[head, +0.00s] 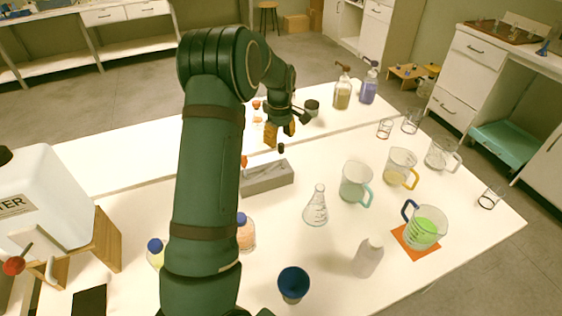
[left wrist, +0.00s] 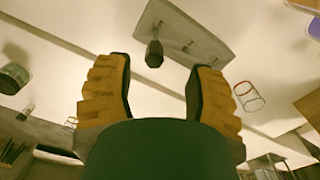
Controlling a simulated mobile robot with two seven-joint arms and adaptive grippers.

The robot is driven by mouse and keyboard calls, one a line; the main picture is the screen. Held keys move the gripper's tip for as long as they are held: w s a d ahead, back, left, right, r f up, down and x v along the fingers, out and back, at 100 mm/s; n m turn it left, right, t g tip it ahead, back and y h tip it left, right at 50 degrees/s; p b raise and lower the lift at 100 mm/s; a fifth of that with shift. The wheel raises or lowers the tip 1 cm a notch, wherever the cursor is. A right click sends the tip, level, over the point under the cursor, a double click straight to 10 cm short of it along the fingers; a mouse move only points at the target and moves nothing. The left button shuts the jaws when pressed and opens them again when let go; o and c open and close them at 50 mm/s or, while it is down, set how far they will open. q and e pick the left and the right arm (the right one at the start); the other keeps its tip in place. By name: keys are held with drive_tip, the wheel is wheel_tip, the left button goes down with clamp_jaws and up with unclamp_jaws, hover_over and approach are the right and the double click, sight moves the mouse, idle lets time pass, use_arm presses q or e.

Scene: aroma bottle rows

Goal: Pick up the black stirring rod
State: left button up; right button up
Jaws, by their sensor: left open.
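The black stirring rod (left wrist: 154,52) shows in the left wrist view as a dark, thick-ended piece over the grey holder (left wrist: 197,32), between and beyond my fingertips. In the head view its dark top (head: 281,148) shows just below my left gripper (head: 280,132), above the grey holder (head: 268,180). My left gripper has yellow ridged fingers; it also shows in the left wrist view (left wrist: 163,75), apart and with nothing between them. The rod's lower part is hard to make out. My green left arm covers part of the table and the holder's left end. My right gripper is not in view.
A conical flask (head: 316,208), a beaker with a teal handle (head: 355,183) and a green-filled beaker (head: 424,228) on an orange mat stand to the right. Pump bottles (head: 343,92) stand farther back.

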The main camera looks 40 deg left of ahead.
sight(281, 144)
use_arm(q)
drive_tip(key=shift+w+a+f+b, duration=0.1)
drive_tip(key=shift+f+b, duration=0.15)
drive_tip(key=shift+f, duration=0.8)
drive_tip(key=shift+w+d+f+b, duration=0.15)
drive_tip(key=shift+f+b, duration=0.15)
drive_tip(key=shift+f, duration=0.75)
drive_tip(key=shift+w+a+f+b, duration=0.15)
drive_tip(key=shift+f+b, duration=0.1)
drive_tip(key=shift+f, duration=0.8)
drive_tip(key=shift+s+r, duration=0.1)
clamp_jaws()
